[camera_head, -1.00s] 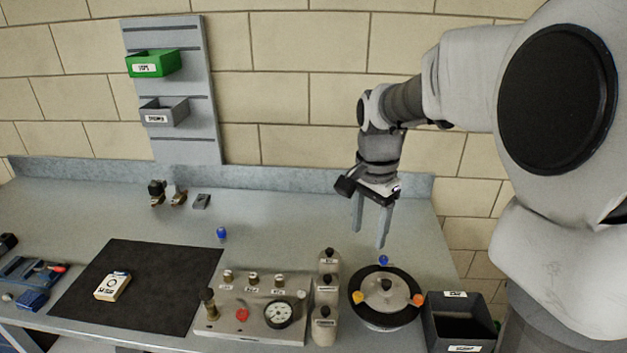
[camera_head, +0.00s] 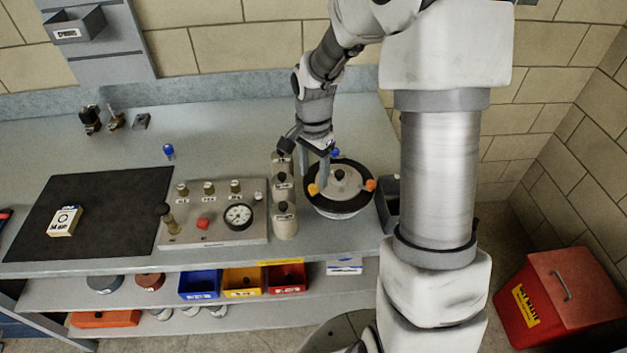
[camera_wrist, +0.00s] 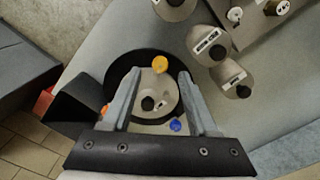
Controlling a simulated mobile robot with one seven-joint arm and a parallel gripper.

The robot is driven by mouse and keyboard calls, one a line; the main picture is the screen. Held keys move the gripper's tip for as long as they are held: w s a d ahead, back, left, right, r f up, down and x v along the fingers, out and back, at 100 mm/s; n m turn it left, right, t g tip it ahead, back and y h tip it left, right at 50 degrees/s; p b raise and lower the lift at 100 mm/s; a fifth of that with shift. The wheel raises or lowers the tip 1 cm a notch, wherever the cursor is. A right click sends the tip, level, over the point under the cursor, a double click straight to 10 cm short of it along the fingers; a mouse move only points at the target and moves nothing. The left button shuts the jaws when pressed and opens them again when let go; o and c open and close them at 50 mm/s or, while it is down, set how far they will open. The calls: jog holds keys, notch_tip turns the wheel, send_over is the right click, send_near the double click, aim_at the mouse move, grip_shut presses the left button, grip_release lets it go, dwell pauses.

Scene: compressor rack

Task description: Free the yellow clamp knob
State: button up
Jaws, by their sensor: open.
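The yellow clamp knob (camera_head: 313,189) sits on the left front rim of a round pot with a pale lid (camera_head: 345,182). In the wrist view the yellow knob (camera_wrist: 160,63) is at the far side of the lid, just beyond and between my fingertips. My gripper (camera_wrist: 160,75) is open, with its fingers spread over the lid and nothing between them held. In the head view my gripper (camera_head: 320,172) is above the pot's left side, beside the knob. I cannot tell whether a finger touches anything.
A blue knob (camera_head: 335,152) and an orange knob (camera_head: 370,184) are also on the rim. Several pale bottles (camera_head: 285,220) stand close to the pot's left. A gauge panel (camera_head: 215,225) lies further left. A dark bin (camera_head: 388,205) is at the right.

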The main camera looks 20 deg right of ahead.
aim_at(313, 186)
jog(key=shift+f, duration=1.6)
grip_shut()
